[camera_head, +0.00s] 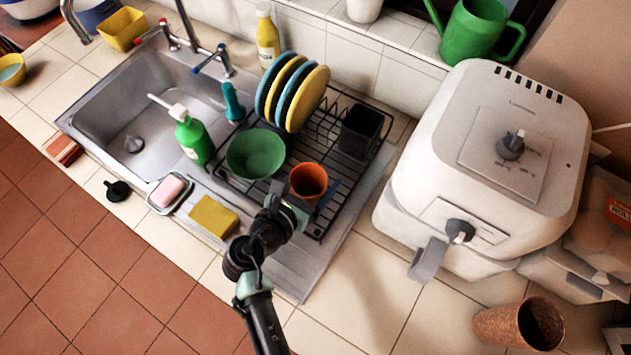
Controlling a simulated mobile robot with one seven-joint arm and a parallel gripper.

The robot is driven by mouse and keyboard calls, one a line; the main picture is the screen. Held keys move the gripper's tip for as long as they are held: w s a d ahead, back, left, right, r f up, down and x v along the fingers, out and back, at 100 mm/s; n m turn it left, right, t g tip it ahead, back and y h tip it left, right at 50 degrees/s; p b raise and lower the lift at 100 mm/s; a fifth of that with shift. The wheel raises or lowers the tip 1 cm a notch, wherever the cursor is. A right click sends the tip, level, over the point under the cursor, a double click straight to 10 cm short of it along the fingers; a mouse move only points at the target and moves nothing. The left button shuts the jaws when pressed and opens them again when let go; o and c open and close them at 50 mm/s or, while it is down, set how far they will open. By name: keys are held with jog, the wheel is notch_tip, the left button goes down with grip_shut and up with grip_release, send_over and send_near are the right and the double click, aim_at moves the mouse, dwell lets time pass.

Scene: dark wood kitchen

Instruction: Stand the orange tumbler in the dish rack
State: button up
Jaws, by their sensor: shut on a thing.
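The orange tumbler (308,181) is upright with its mouth facing up, at the front right part of the dish rack. My gripper (296,207) reaches in from the front and is shut on the tumbler's near side. The fingertips are partly hidden by the wrist. The black wire dish rack (341,177) stands on the sink's drainboard. I cannot tell whether the tumbler's base touches the rack's wires.
In the rack, a green bowl (256,154) is left of the tumbler, yellow and blue plates (308,100) stand behind, and a black cutlery holder (360,131) is back right. A white air fryer (490,160) stands to the right. A yellow sponge (214,216) lies front left.

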aim_at(316, 187)
jog(key=shift+f, duration=1.35)
jog(key=shift+f+b, duration=0.2)
jog(key=shift+b, duration=0.1)
jog(key=o, duration=1.3)
jog(key=shift+r, duration=0.3)
jog(key=v, duration=1.2)
jog(key=shift+f, duration=0.1)
